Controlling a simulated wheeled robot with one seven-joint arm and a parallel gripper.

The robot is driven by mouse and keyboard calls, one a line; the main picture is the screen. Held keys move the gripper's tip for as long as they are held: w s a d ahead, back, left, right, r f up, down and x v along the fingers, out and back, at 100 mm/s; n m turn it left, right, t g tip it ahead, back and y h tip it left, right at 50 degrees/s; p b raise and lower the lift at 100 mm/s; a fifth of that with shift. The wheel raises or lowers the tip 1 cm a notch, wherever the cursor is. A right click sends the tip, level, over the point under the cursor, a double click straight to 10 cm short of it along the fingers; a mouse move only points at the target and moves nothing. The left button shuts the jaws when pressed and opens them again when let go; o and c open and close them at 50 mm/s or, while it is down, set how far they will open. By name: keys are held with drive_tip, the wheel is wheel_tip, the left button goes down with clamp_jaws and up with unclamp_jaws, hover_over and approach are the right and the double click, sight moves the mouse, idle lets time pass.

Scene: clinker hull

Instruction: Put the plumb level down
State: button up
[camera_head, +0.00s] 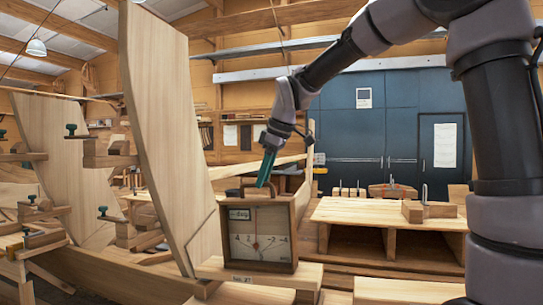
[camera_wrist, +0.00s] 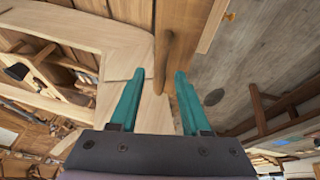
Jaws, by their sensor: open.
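The plumb level (camera_head: 258,235) is a wooden box with a pale dial face and a red pointer. It stands upright on a light wooden plank (camera_head: 262,276) beside the tall curved hull plank. My gripper (camera_head: 266,168) is just above the box's top handle, its green fingers pointing down. In the wrist view my gripper (camera_wrist: 158,74) is open, with the dark wooden handle (camera_wrist: 163,55) showing between the fingertips. The fingers do not appear closed on it. Whether a finger touches the handle cannot be told.
The tall curved plank (camera_head: 165,130) rises close on the left of the level. Clamps with green knobs (camera_head: 103,211) stand along the hull at left. A low workbench (camera_head: 380,215) with blocks and tools is at right, before blue cabinets (camera_head: 375,135).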

drive_tip(key=v, duration=1)
drive_tip(key=s+d+f+m+t, duration=0.1)
drive_tip(key=s+d+f+m, duration=0.2)
drive_tip(key=s+d+m, duration=0.2)
drive_tip(key=s+d+f+m+t+h, duration=0.1)
drive_tip(key=s+d+f+m, duration=0.3)
drive_tip(key=d+m, duration=0.3)
drive_tip(key=s+d+f+m+t, duration=0.1)
drive_tip(key=s+d+f+m, duration=0.3)
drive_tip(key=d, duration=0.5)
drive_tip(key=s+m, duration=0.2)
drive_tip(key=s, duration=0.1)
drive_tip(key=shift+d+m+t+h, duration=0.2)
drive_tip(key=shift+m+t+h, duration=0.1)
